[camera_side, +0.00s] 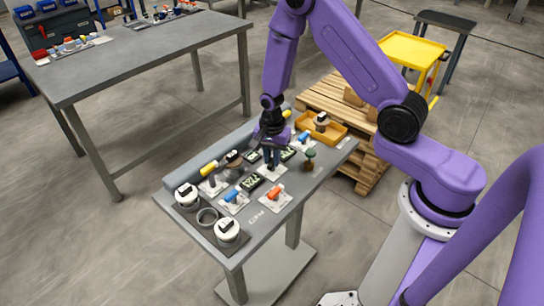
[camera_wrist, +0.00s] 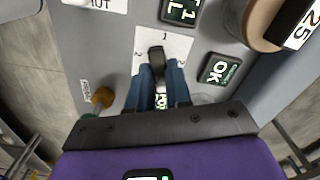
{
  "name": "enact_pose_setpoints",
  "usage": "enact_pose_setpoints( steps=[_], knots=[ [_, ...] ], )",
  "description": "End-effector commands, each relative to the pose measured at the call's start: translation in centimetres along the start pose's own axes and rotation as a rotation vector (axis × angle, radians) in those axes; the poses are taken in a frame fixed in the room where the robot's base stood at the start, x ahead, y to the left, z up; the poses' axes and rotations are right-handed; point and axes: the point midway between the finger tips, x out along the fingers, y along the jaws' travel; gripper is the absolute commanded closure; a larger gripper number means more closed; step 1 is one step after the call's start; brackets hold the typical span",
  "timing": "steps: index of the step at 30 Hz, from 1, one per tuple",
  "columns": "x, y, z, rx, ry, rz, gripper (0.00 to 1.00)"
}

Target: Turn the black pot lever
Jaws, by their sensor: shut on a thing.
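The black pot lever (camera_wrist: 156,58) stands on a white plate (camera_wrist: 178,42) marked with small numbers, and its black end points toward the 1 mark at the top of the wrist view. My gripper (camera_wrist: 158,84) has its two blue fingers on either side of the lever and is shut on it. The lever is mostly hidden there by the fingers.
A dark OK display (camera_wrist: 219,70) sits close right of the plate. A brown-green knob (camera_side: 309,160) stands to the right, blue (camera_side: 232,195) and orange (camera_side: 275,191) levers in front. White jars (camera_side: 227,231) stand at the near end and a yellow-orange tray (camera_side: 335,131) at the far end.

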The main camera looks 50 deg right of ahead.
Motion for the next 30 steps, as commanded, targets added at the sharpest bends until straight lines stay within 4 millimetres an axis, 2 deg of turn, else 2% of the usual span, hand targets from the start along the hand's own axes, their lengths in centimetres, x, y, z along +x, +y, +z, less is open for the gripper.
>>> enact_pose_setpoints(
  steps=[30],
  knots=[
    [-0.07, -0.05, -0.10, -0.940, 0.002, -0.002, 1.00]
  ],
)
